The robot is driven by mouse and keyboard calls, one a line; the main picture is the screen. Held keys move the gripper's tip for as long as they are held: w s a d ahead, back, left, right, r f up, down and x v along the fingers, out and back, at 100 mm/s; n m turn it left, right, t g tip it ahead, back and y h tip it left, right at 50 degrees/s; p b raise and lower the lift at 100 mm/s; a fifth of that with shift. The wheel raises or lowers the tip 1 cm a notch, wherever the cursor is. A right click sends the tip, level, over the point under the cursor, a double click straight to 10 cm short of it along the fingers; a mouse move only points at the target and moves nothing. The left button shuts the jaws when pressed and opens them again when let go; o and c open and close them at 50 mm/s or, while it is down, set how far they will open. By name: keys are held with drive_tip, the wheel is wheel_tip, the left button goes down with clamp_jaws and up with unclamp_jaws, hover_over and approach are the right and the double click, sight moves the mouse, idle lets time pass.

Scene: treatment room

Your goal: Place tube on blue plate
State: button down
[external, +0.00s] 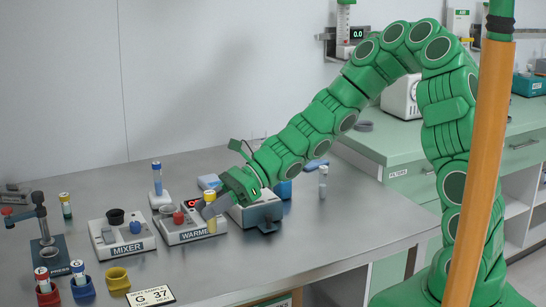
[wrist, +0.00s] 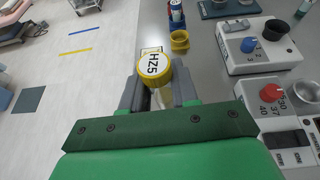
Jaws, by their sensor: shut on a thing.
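My gripper (external: 212,207) is shut on a tube with a yellow cap marked HZ5 (wrist: 154,66). In the wrist view the cap sits between the two grey fingers (wrist: 157,92), facing the camera. In the external view the tube's yellowish body (external: 212,226) shows at the fingertips, in front of the warmer. A flat blue piece (external: 317,165) lies at the back of the bench, right of the gripper; I cannot tell whether it is the blue plate.
The warmer (external: 190,224) and mixer (external: 122,234) stand beside the gripper. Red (external: 47,296), blue (external: 83,289) and yellow (external: 118,281) holders stand front left, near a card (external: 150,296). A blue-capped tube (external: 157,180) stands behind. The bench's front right is clear.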

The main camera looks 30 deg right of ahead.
drive_tip(key=w+d+r+m+t+h, duration=0.15)
drive_tip(key=w+d+m+t, duration=0.5)
drive_tip(key=w+d, duration=1.35)
drive_tip(key=w+d+r+m+t+h, duration=0.1)
drive_tip(key=w+d+m+t+h, duration=0.3)
drive_tip(key=d, duration=1.1)
drive_tip(key=w+d+r+m+t+h, duration=0.15)
drive_tip(key=w+d, duration=0.35)
drive_tip(key=d, duration=1)
drive_tip(key=shift+y, duration=0.4)
drive_tip(key=w+f, duration=0.3)
drive_tip(key=w, duration=0.1)
drive_tip(key=w+d+f, duration=0.1)
drive_tip(key=w+f, duration=0.2)
drive_tip(key=w, duration=0.2)
drive_tip(key=w+d+f, duration=0.1)
drive_tip(key=w+f, duration=0.2)
drive_tip(key=w, duration=0.2)
drive_tip(key=shift+f, duration=1.8)
